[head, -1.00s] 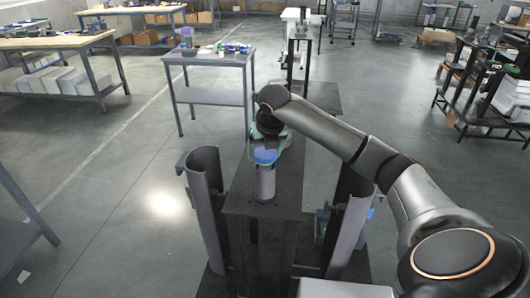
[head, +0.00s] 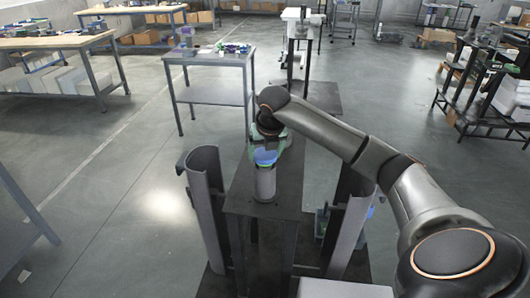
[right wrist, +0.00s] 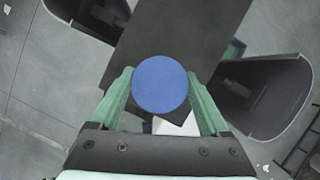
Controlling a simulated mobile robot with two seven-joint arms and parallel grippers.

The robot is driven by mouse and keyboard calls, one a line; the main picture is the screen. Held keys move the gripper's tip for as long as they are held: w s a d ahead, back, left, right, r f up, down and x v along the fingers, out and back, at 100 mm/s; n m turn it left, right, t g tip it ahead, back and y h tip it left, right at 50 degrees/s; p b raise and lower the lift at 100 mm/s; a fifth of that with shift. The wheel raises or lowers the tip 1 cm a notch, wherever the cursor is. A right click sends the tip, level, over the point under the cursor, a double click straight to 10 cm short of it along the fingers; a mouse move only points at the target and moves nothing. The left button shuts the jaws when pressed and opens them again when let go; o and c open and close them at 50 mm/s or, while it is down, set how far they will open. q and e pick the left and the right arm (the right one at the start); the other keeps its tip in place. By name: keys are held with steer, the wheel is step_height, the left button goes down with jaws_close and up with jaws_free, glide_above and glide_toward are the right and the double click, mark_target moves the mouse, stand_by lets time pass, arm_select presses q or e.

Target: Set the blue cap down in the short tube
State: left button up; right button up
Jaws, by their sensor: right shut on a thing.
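The blue cap (head: 265,157) is a round disc at the top of the short tube in the head view. In the right wrist view the cap (right wrist: 160,85) shows its flat blue top between two green fingers. The short tube (head: 265,184) is a grey cylinder standing upright on a dark narrow table (head: 240,197). My right gripper (head: 268,148) is shut on the cap, directly over the tube. Whether the cap is seated or just above the rim cannot be told. The cap hides the tube's mouth in the right wrist view. My left gripper is not in view.
Curved grey shells stand left (head: 207,205) and right (head: 350,220) of the dark table. A small grey table (head: 210,95) with objects stands behind. Workbenches and shelves line the room's far sides, with open floor between.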

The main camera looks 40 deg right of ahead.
steer(key=shift+f, duration=0.4)
stand_by(0.8)
steer(key=o, duration=1.2)
steer(key=shift+r, duration=3.5)
steer(key=shift+s, duration=0.1)
